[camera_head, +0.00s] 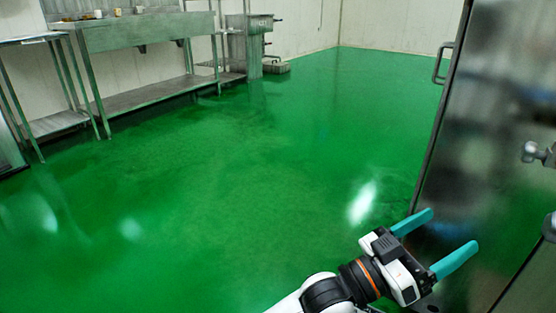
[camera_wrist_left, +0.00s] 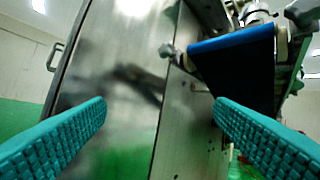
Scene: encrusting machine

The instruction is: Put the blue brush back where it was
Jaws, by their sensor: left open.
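My left gripper (camera_head: 453,229) is at the lower right of the head view, its two teal fingers spread wide with nothing between them. The fingers point toward the steel cabinet side of the machine (camera_head: 470,150). In the left wrist view the open gripper (camera_wrist_left: 160,108) faces the same steel panel (camera_wrist_left: 125,70), with no object between the fingers. I cannot make out a blue brush in either view. My right gripper is not in view.
A machine with a blue conveyor belt (camera_wrist_left: 232,42) stands at the right in the wrist view. A knob (camera_head: 531,152) sticks out from the steel. Steel tables (camera_head: 140,35) line the far left wall. The green floor (camera_head: 230,170) between is clear.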

